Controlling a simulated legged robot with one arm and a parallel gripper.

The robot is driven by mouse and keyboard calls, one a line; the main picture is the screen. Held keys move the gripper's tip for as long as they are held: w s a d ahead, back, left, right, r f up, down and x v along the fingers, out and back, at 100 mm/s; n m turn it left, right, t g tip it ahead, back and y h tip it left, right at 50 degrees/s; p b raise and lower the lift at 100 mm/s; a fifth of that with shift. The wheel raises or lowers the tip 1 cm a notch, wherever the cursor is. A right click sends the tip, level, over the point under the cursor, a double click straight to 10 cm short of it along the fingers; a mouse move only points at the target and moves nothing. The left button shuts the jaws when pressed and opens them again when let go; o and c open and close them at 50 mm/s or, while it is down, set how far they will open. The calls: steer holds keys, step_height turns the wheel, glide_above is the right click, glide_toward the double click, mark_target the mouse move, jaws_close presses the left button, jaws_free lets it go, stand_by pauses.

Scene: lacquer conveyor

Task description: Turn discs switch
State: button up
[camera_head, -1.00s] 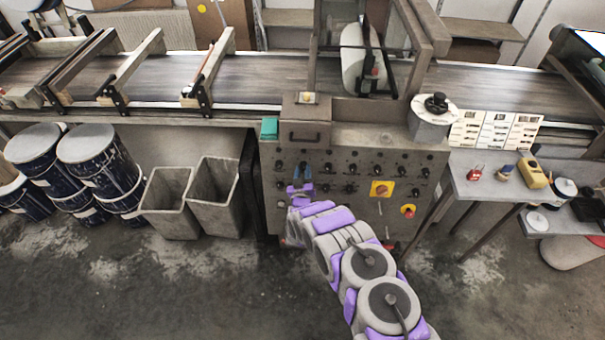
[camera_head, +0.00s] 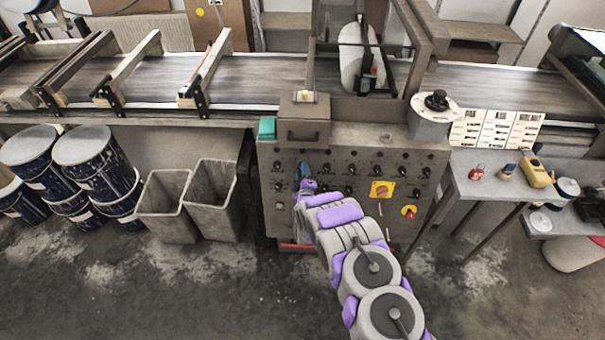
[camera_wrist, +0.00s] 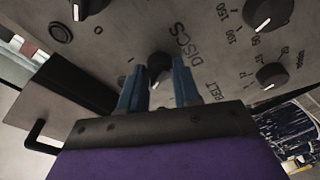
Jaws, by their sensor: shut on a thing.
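The control panel (camera_head: 350,165) stands upright in the head view, with several black knobs. In the wrist view, the discs switch (camera_wrist: 159,64) is a small dark knob beside the printed word DISCS. My gripper (camera_wrist: 157,75) has its two blue fingers on either side of this knob and is shut on it. In the head view, my gripper (camera_head: 304,172) is at the panel's left part, and the arm hides the knob there.
Other knobs with white pointers (camera_wrist: 271,75) sit close to the fingers. A yellow-backed switch (camera_head: 381,189) and a red knob on yellow (camera_head: 409,212) are farther right. Grey bins (camera_head: 213,200) stand on the floor left of the panel. A side table (camera_head: 490,180) is at right.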

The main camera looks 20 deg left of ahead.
steer(key=shift+s+a+f+n, duration=0.1)
steer(key=shift+s+a+n, duration=0.1)
steer(key=shift+n, duration=0.5)
steer(key=o, duration=1)
steer(key=shift+w+a, duration=0.1)
steer(key=shift+o, duration=0.2)
steer(key=p+v, duration=0.3)
steer(key=v, duration=1.4)
steer(key=shift+d, duration=0.3)
